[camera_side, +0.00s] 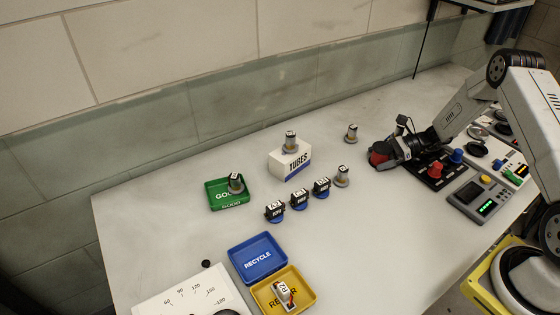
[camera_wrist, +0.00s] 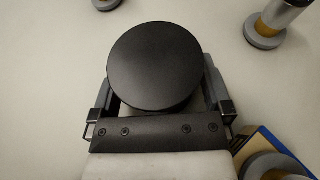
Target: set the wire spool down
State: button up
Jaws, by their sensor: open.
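The wire spool (camera_side: 380,153) shows red with dark ends at the tip of my gripper in the side view, low at the bench top (camera_side: 330,230). In the wrist view its round black end (camera_wrist: 153,65) faces the camera and covers most of the space between the fingers. My gripper (camera_wrist: 157,95) is open, with one finger on each side of the spool. Light gaps show beside parts of the spool's edge. The spool's underside is hidden, so its contact with the bench cannot be seen directly.
A white TUBES box (camera_side: 289,165) carries a small cylinder. Similar cylinders (camera_side: 351,132) stand nearby, with several black servos (camera_side: 300,199) in front. A green tray (camera_side: 213,203), blue tray (camera_side: 240,262) and yellow tray (camera_side: 262,300) lie left. A control panel (camera_side: 435,172) is beside my gripper.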

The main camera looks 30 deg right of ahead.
jog(key=shift+r, duration=0.1)
jog(key=shift+d+r, duration=0.1)
jog(key=v, duration=1.1)
jog(key=shift+s+d+r, duration=0.1)
jog(key=shift+s+d, duration=0.2)
jog(key=shift+w+a+r, duration=0.1)
jog(key=shift+a, duration=0.35)
jog(key=a+n+g, duration=0.1)
jog(key=a, duration=0.1)
jog(key=a+r+n+g+h, duration=0.1)
jog(key=a, duration=0.1)
jog(key=a+n+g+h, duration=0.1)
jog(key=a, duration=0.1)
jog(key=shift+a+r+n, duration=0.1)
jog(key=shift+r+n, duration=0.2)
jog(key=shift+r, duration=0.1)
jog(key=s+a+r+n+h, duration=0.4)
jog(key=s+a+n+h, duration=0.1)
jog(key=a+n, duration=0.4)
jog(key=s+a+r+n+h, duration=0.4)
jog(key=s+a+n, duration=0.3)
jog(key=a+n, duration=0.3)
jog(key=shift+s+a+n+h, duration=0.25)
jog(key=shift+n+h, duration=0.15)
jog(key=shift+h, duration=0.1)
